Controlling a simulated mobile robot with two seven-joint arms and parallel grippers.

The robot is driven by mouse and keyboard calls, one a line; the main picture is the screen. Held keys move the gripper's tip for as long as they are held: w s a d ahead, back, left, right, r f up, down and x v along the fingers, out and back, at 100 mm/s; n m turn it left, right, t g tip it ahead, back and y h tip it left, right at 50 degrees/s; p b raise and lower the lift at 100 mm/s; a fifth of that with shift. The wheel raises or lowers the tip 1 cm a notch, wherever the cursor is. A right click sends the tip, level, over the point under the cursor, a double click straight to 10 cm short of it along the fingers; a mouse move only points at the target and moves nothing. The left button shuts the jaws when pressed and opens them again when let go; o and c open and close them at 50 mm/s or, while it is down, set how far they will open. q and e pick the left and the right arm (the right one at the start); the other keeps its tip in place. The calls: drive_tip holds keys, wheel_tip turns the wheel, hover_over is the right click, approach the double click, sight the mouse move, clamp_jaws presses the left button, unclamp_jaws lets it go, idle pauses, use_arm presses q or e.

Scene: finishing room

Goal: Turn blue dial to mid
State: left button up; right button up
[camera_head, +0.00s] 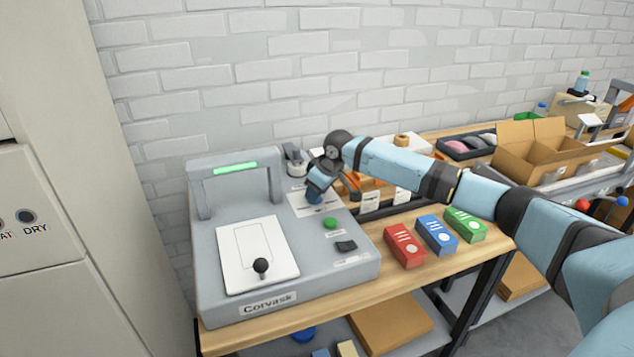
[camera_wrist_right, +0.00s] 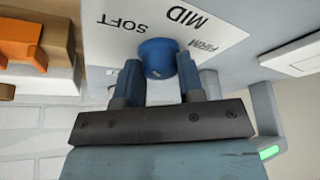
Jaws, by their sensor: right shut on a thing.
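The blue dial (camera_head: 315,198) is on the right rear of the grey Corvask machine (camera_head: 225,308), on a white label plate. In the right wrist view the dial (camera_wrist_right: 158,56) sits between the two fingers of my right gripper (camera_wrist_right: 159,80), which is shut on it. The label (camera_wrist_right: 125,42) reads SOFT, MID and FIRM around the dial. A small mark shows on the dial's face, but I cannot tell which word the dial points to. In the head view my right gripper (camera_head: 320,186) comes down over the dial and partly hides it. My left gripper is not in view.
On the machine are a green button (camera_head: 330,223), a black switch (camera_head: 346,246) and a black-knobbed lever (camera_head: 261,266). Red (camera_head: 404,246), blue (camera_head: 436,235) and green (camera_head: 466,225) boxes stand to its right. An open cardboard box (camera_head: 540,150) is farther right.

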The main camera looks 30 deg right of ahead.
drive_tip(key=p, duration=0.1)
drive_tip(key=r+m+p, duration=0.1)
drive_tip(key=p, duration=0.1)
drive_tip(key=shift+s+a+m+h+p, duration=0.1)
drive_tip(key=shift+a+m+h+p, duration=0.05)
drive_tip(key=shift+m+h+p, duration=0.15)
drive_tip(key=m+h+p, duration=0.1)
drive_tip(key=m+p, duration=0.1)
drive_tip(key=p, duration=0.1)
drive_tip(key=m+p, duration=0.2)
drive_tip(key=p, duration=0.2)
drive_tip(key=m+h+p, duration=0.1)
drive_tip(key=m+p, duration=0.1)
drive_tip(key=p, duration=0.2)
drive_tip(key=shift+a+f+m+h, duration=0.15)
drive_tip(key=shift+f+m+h, duration=0.15)
drive_tip(key=shift+m, duration=0.1)
drive_tip(key=shift+f+m+p, duration=0.15)
drive_tip(key=shift+m+p, duration=0.45)
drive_tip(key=shift+p, duration=0.15)
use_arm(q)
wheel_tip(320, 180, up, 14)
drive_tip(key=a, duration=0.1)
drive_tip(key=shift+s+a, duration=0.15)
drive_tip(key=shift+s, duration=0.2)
use_arm(e)
drive_tip(key=shift+m+h, duration=0.3)
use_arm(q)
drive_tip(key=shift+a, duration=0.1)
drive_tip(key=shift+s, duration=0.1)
